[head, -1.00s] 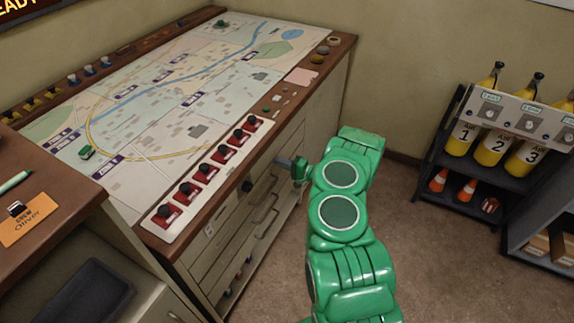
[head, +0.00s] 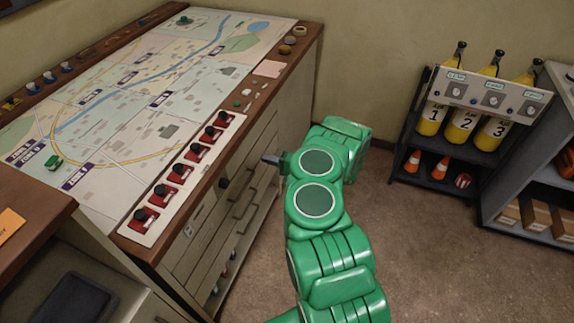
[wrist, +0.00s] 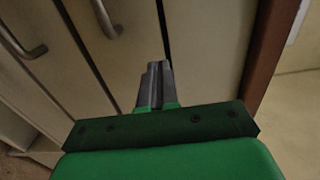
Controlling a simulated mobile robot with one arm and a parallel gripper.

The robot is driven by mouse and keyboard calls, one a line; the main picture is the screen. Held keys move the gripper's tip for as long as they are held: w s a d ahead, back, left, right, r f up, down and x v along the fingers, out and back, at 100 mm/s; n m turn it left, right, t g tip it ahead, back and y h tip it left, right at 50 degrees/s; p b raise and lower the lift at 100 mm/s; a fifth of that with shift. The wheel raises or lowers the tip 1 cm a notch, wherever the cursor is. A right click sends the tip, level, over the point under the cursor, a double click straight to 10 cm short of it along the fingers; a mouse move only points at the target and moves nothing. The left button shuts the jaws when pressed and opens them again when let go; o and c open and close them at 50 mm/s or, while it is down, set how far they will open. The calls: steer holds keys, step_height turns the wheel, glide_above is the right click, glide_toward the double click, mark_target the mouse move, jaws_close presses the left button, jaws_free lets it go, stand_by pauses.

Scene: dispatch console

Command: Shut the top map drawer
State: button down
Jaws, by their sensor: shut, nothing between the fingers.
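The map console has a column of pale drawer fronts under its brown top edge. The top map drawer (head: 205,205) is the pale front just below that edge. It looks about flush with the fronts below, but I cannot tell whether a small gap remains. My gripper (head: 266,159) is shut and empty, its grey tips beside the drawer fronts. In the wrist view the shut fingers (wrist: 154,75) point at the pale fronts, near a dark seam between two of them. A curved metal handle (wrist: 107,20) shows to the left. I cannot tell whether the tips touch anything.
The map board (head: 150,95) with a row of red switches (head: 185,180) lies on the console top. A dark rack (head: 455,150) with yellow air bottles stands at the right. A brown desk (head: 25,215) is at the near left. Floor between console and rack is clear.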

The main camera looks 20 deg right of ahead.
steer(key=v, duration=0.9)
